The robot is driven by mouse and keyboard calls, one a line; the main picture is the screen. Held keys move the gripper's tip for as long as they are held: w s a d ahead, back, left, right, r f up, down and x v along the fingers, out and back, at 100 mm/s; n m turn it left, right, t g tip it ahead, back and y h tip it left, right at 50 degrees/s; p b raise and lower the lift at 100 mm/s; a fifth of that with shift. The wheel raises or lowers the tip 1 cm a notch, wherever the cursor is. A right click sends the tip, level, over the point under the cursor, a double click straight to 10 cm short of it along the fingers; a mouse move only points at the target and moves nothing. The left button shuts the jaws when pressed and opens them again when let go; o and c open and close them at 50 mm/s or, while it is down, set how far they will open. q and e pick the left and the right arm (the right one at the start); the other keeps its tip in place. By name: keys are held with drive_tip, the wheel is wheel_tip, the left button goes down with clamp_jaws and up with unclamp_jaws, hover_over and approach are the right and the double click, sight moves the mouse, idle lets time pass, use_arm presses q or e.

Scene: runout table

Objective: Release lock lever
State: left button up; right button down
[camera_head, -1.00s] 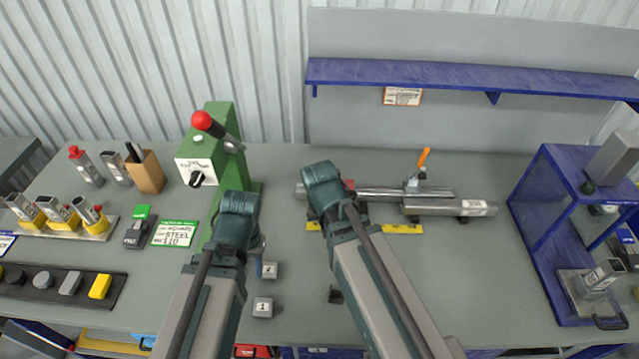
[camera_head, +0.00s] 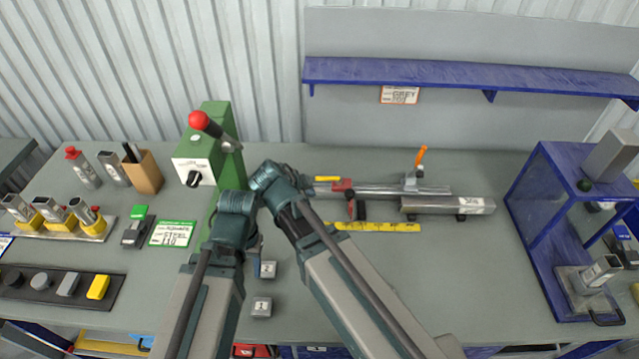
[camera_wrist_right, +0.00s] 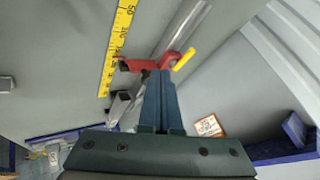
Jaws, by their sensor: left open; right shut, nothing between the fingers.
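A red stop block (camera_head: 342,185) with a yellow lever (camera_head: 327,179) sits at the left end of a metal rail (camera_head: 385,190). In the right wrist view the red block (camera_wrist_right: 150,64) and yellow lever (camera_wrist_right: 184,59) lie just beyond my right fingertips. My right gripper (camera_wrist_right: 158,76) is shut and empty, close to the red block; I cannot tell whether it touches. In the head view my right gripper (camera_head: 305,186) is left of the block, partly hidden by my wrist. An orange lever (camera_head: 421,156) stands upright further right on the rail. My left gripper (camera_head: 257,247) is open, mostly hidden behind my left arm.
A yellow ruler (camera_head: 375,227) lies in front of the rail. A grey bar (camera_head: 447,205) rests beside it. A green press (camera_head: 228,150) with a red-knobbed lever stands left. A blue frame (camera_head: 540,240) stands right. The table front right of my arms is clear.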

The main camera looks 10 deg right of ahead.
sight(320, 178)
use_arm(q)
wheel_tip(320, 178, down, 8)
drive_tip(key=b, duration=0.8)
drive_tip(key=shift+f, duration=0.1)
use_arm(e)
drive_tip(key=x, duration=1)
drive_tip(key=shift+w+a+f, duration=0.1)
drive_tip(key=shift+w+f, duration=0.05)
use_arm(q)
drive_tip(key=shift+r+p, duration=0.45)
drive_tip(key=shift+r, duration=0.25)
use_arm(e)
drive_tip(key=w, duration=0.1)
drive_tip(key=w+r, duration=0.1)
drive_tip(key=w, duration=0.1)
drive_tip(key=shift+w+d+r, duration=0.15)
drive_tip(key=shift+w+d, duration=0.15)
drive_tip(key=shift+w, duration=0.1)
drive_tip(key=shift+w, duration=0.1)
use_arm(q)
drive_tip(key=shift+r, duration=0.1)
use_arm(e)
drive_tip(key=shift+w+a+r+m+g+h, duration=0.1)
drive_tip(key=shift+w+m+g+h, duration=0.2)
drive_tip(key=shift+w+m, duration=0.6)
use_arm(q)
drive_tip(key=shift+s, duration=0.1)
use_arm(e)
drive_tip(key=shift+w, duration=0.15)
drive_tip(key=shift+r, duration=0.1)
